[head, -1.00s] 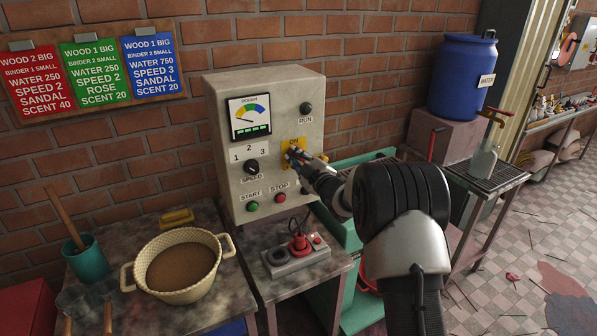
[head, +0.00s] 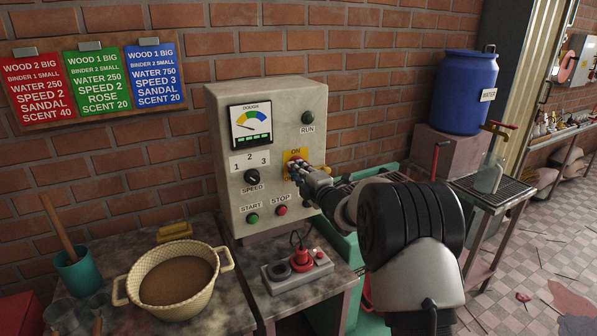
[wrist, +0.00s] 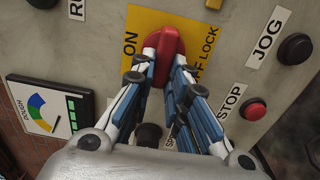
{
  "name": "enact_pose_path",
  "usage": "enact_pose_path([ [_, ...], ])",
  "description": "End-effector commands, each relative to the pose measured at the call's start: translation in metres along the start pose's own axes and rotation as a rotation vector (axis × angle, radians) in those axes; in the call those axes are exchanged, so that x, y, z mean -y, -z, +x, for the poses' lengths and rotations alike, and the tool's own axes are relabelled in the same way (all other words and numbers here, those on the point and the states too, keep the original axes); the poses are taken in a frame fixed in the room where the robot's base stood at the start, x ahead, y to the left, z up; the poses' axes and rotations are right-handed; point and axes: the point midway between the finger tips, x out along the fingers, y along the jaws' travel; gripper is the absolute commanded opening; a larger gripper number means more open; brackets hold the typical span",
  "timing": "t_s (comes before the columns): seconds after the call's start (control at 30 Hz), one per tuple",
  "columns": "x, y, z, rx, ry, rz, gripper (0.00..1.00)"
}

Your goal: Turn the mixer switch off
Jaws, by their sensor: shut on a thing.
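The red switch (wrist: 165,45) sits on a yellow plate (wrist: 192,28) on the grey control panel (head: 279,92). In the wrist view, ON stands to its left and partly covered OFF LOCK lettering to its right. Its handle runs up and down the picture between these labels. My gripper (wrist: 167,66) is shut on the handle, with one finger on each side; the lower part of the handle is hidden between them. In the head view my gripper (head: 300,168) is at the plate and covers most of the switch.
A SPEED knob (head: 252,176) is left of the switch.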

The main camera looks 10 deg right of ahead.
Motion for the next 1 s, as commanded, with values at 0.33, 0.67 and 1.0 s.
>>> enact_pose_path([
  [0.33,-0.0004,0.0001,0.0002,-0.001,-0.002,-0.018,0.0],
  [0.67,-0.0004,0.0001,0.0002,0.0,-0.002,-0.017,0.26],
  [1.0,0.0,0.0,0.0001,0.0,-0.001,-0.015,0.35],
])
